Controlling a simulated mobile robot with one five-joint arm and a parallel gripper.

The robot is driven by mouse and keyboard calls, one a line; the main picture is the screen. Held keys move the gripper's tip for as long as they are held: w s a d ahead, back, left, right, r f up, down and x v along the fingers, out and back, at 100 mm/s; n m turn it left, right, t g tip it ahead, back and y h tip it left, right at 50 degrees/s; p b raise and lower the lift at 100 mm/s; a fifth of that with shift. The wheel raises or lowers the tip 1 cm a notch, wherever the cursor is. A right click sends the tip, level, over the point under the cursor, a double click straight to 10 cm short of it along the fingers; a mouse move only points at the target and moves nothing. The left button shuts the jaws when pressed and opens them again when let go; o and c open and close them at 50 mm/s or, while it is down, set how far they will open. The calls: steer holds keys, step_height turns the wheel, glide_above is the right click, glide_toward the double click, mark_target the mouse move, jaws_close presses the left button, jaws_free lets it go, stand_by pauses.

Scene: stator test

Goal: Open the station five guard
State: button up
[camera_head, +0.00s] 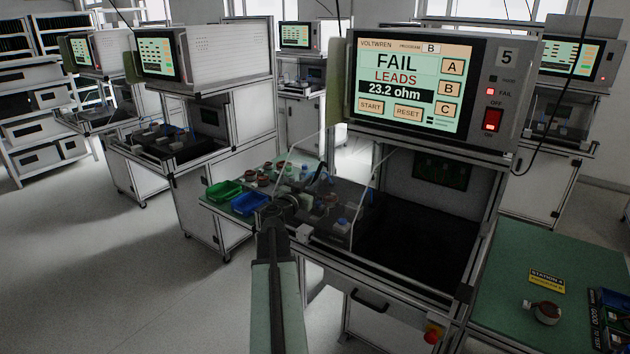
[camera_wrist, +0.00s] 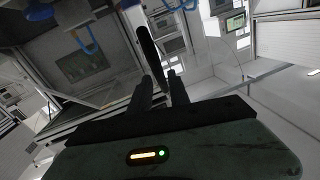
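Station five is the unit whose head (camera_head: 505,57) bears a "5"; its screen (camera_head: 410,80) reads FAIL, LEADS, 23.2 ohm. Its guard (camera_head: 345,195) is a clear panel with pale edges. It stands swung out to the left of the dark test bay (camera_head: 415,235), whose front looks uncovered. A black curved handle shows on the guard in the wrist view (camera_wrist: 148,45). My gripper (camera_head: 283,203) is at the guard's outer side in the head view. In the wrist view my fingers (camera_wrist: 159,78) stand close on either side of the handle and appear closed on it.
A green bin (camera_head: 222,192) and a blue bin (camera_head: 250,204) sit left, beyond my gripper, with small parts near them. A green-topped bench (camera_head: 500,310) with a small part (camera_head: 543,312) is at right. Other stations stand behind. Floor at left is clear.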

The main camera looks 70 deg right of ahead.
steer(key=d, duration=0.3)
steer(key=shift+s, duration=0.15)
steer(key=shift+a, duration=0.1)
steer(key=shift+c, duration=0.2)
jaws_close()
stand_by(0.9)
